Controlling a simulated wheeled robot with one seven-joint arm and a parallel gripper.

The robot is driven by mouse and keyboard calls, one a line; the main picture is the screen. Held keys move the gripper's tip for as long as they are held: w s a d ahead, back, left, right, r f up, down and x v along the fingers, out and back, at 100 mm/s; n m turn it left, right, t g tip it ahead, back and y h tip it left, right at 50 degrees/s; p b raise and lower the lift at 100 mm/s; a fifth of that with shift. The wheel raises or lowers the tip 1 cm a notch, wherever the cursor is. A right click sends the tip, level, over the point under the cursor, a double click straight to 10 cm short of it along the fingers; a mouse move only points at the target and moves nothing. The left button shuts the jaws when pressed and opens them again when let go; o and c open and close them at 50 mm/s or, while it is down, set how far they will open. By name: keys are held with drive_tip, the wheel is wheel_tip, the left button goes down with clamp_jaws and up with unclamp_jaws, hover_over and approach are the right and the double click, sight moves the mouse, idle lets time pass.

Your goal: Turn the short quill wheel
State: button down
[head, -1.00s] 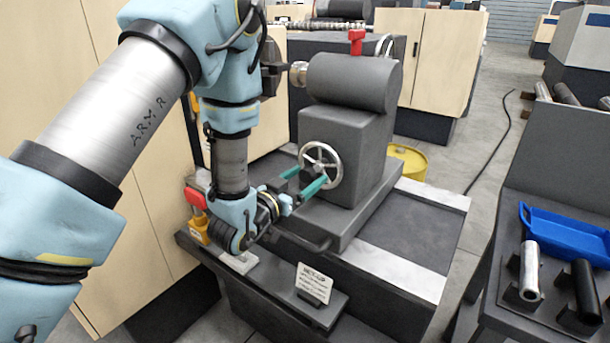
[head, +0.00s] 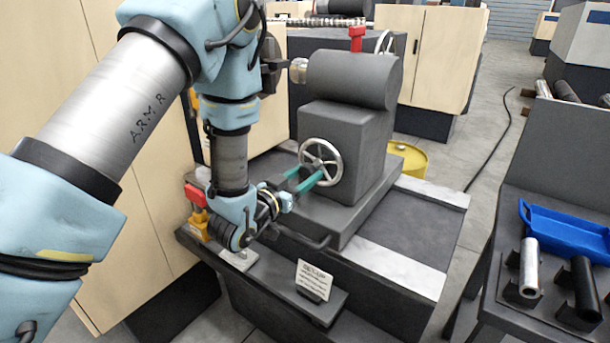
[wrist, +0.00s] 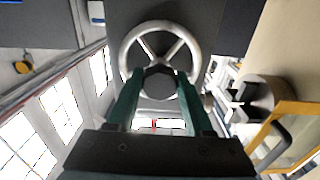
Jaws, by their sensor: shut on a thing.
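The quill wheel (head: 321,163) is a silver spoked handwheel on the front face of the nearer dark grey barrel-topped housing (head: 345,110). A short bright quill (head: 298,70) sticks out of that barrel on the left. My gripper (head: 311,173) reaches the wheel from the left front with its teal fingers. In the wrist view the fingers (wrist: 159,78) lie on either side of the dark hub (wrist: 159,84), inside the silver rim (wrist: 126,50), and are shut on it. The fingertips' exact contact is partly hidden.
A small sign (head: 313,279) stands on the front ledge. A blue tray (head: 565,232) and short cylinders lie on the right bench. A yellow drum (head: 408,158) is behind the housing.

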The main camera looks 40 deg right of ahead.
drive_tip(key=shift+b, duration=0.3)
drive_tip(key=shift+f+n+b, duration=0.15)
drive_tip(key=shift+n+b, duration=0.7)
drive_tip(key=shift+n, duration=0.15)
drive_tip(key=n+b, duration=0.2)
drive_tip(key=shift+n, duration=0.3)
drive_tip(key=n+b, duration=0.2)
drive_tip(key=n, duration=0.1)
drive_tip(key=shift+n, duration=0.3)
drive_tip(key=n+b, duration=0.1)
drive_tip(key=n, duration=0.2)
drive_tip(key=shift+n, duration=0.3)
drive_tip(key=n, duration=0.6)
drive_tip(key=shift+s+r, duration=0.1)
drive_tip(key=shift+r, duration=0.2)
drive_tip(key=n+p, duration=0.1)
drive_tip(key=n, duration=0.6)
drive_tip(key=shift+r, duration=0.1)
drive_tip(key=shift+p, duration=0.3)
